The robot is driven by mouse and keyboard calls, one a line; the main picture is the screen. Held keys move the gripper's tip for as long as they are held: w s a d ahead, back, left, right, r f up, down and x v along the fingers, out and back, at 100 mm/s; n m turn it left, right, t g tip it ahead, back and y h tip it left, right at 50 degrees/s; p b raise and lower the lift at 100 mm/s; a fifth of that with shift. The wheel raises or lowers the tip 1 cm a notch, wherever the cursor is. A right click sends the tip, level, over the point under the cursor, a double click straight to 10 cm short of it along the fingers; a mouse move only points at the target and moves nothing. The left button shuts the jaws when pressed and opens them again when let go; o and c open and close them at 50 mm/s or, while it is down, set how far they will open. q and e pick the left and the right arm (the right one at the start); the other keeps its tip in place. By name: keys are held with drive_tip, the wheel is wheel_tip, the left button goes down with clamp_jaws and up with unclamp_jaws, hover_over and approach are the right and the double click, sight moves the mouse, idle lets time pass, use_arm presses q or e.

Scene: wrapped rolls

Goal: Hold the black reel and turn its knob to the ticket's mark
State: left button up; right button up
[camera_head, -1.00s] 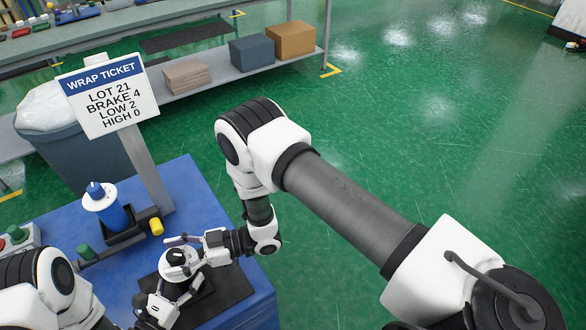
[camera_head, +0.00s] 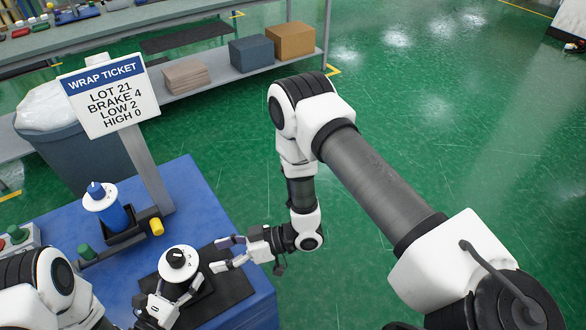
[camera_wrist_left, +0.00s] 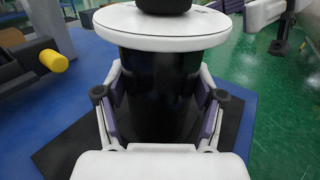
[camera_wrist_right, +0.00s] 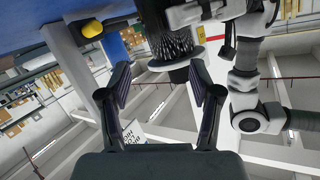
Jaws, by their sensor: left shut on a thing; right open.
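The black reel (camera_wrist_left: 158,95) stands upright on a dark mat, topped by a white disc (camera_head: 189,269) with a black knob (camera_head: 176,257). The knob's setting is too small to read. My left gripper (camera_head: 176,294) is shut on the reel's body below the disc; its fingers lie on both sides in the left wrist view. My right gripper (camera_head: 222,254) is open and empty, just right of the reel and apart from the knob. The knob (camera_wrist_right: 183,74) also shows beyond its fingers in the right wrist view. The ticket (camera_head: 108,92) reads LOT 21, BRAKE 4, LOW 2, HIGH 0.
A blue roll (camera_head: 112,214) with white disc stands in a dark holder behind the reel, near a yellow-ended bar (camera_head: 156,227). The ticket's grey post (camera_head: 147,170) rises from the blue table (camera_head: 196,190). A grey bin (camera_head: 75,155) stands behind. The right side is open floor.

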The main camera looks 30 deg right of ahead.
drive_tip(key=s+d+f+m+h, duration=0.2)
drive_tip(key=s+f+h, duration=0.1)
drive_tip(key=s+d+f+m+h, duration=0.2)
drive_tip(key=s+d+f+h, duration=0.1)
drive_tip(key=shift+s+d+f+m+h, duration=0.1)
drive_tip(key=shift+s+d+m+h, duration=0.1)
drive_tip(key=shift+m+h, duration=0.15)
drive_tip(key=s+d+f+m+g+h, duration=0.3)
drive_tip(key=s+d+h, duration=0.2)
drive_tip(key=s+d, duration=0.2)
drive_tip(key=s, duration=0.2)
drive_tip(key=shift+s+d+g, duration=0.15)
drive_tip(key=shift+s+g, duration=0.15)
drive_tip(key=shift+g, duration=0.1)
